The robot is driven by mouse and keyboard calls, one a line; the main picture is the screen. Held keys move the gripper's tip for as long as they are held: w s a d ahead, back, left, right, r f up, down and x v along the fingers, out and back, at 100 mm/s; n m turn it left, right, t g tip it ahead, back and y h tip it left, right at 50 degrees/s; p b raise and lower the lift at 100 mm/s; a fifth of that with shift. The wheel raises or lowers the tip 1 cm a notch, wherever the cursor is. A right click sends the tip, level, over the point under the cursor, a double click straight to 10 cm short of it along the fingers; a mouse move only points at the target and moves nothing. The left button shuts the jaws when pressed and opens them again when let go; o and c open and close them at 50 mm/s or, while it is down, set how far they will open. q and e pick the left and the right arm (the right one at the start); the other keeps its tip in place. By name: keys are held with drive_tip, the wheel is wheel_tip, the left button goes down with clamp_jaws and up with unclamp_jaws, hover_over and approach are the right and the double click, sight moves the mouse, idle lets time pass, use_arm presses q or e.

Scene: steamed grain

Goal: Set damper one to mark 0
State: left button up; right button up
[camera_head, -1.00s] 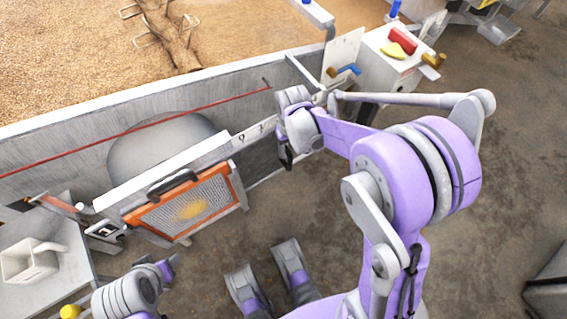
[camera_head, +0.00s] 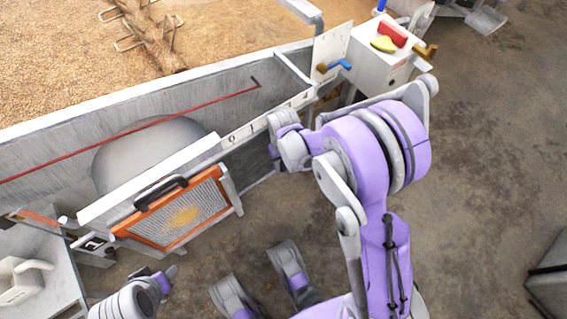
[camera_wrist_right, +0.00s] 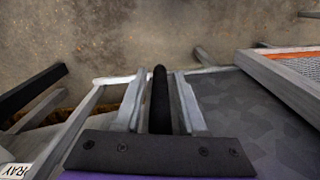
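A pale strip with dark marks (camera_head: 252,129), where 0 and 1 can be read, runs along the top front edge of the grey trough. My right gripper (camera_head: 274,150) is at the trough's front near this strip, to the right of the 0. In the right wrist view, its two light grey fingers (camera_wrist_right: 159,105) stand on either side of an upright black bar (camera_wrist_right: 160,98). Thin gaps seem to show beside the bar, so a firm hold is not visible. Which part is damper one is unclear. My left gripper (camera_head: 165,277) is low at the left; its fingers are too small to judge.
An orange-framed mesh panel (camera_head: 178,212) with a black handle hangs on the trough's front. A white jug (camera_head: 22,280) stands lower left.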

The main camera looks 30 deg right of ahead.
clamp_jaws()
drive_tip(key=shift+a, duration=0.1)
idle(1.1)
